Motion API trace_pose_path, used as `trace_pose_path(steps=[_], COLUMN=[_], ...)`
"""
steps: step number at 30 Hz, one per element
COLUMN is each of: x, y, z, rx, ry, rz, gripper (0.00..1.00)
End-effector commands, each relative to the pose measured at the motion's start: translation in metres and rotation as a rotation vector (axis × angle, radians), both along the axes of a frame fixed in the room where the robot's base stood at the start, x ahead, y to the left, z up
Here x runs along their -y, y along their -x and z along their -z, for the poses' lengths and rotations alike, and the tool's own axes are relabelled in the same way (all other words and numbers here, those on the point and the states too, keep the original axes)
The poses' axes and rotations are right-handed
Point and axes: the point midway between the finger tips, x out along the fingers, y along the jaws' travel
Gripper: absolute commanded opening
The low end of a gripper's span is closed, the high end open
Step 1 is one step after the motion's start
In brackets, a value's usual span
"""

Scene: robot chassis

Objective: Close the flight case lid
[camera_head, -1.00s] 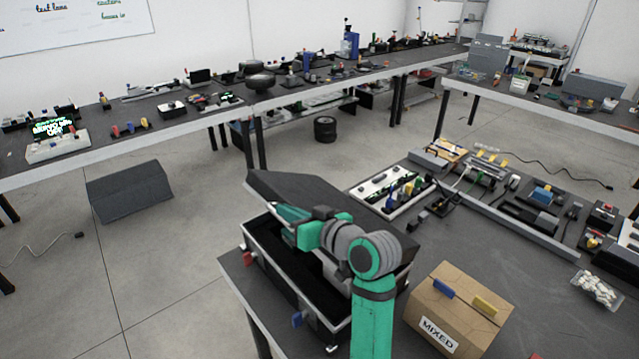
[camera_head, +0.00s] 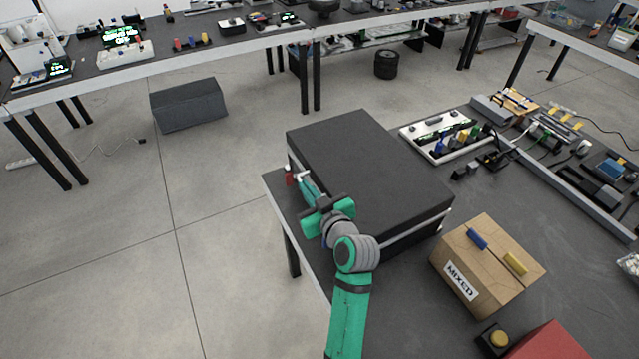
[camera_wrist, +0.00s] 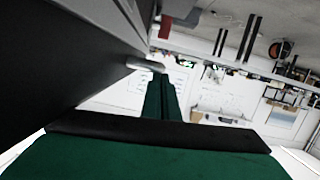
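The flight case is a black box on the near table's left part. Its dark lid (camera_head: 370,165) lies down flat over the body, whose silver-edged side (camera_head: 418,232) shows below it at the right. My arm hides part of the left side, so I cannot tell whether a gap remains there. A red latch (camera_head: 289,176) is at the case's left side and shows red in the wrist view (camera_wrist: 166,26). My gripper (camera_head: 304,180) is beside that left side, close to the latch. In the wrist view its green fingers (camera_wrist: 161,98) are together with nothing between them.
A cardboard box marked MIXED (camera_head: 485,262) stands right of the case. A white tray of connectors (camera_head: 440,138) lies behind it to the right. A yellow button (camera_head: 498,340) and a red block (camera_head: 550,343) are at the front. Open floor lies left of the table.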

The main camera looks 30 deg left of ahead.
Motion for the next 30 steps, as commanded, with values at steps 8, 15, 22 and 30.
trace_pose_path(steps=[8,15,22,30], x=[-0.003,-0.003,-0.003,0.012], y=[0.002,0.002,0.003,0.02], z=[0.014,0.015,-0.002,-0.042], rx=[-0.02,-0.023,-0.015,-0.001], ry=[0.012,0.014,0.011,-0.002], rz=[-0.006,-0.004,-0.003,0.0], gripper=[0.0,0.0,0.0,0.0])
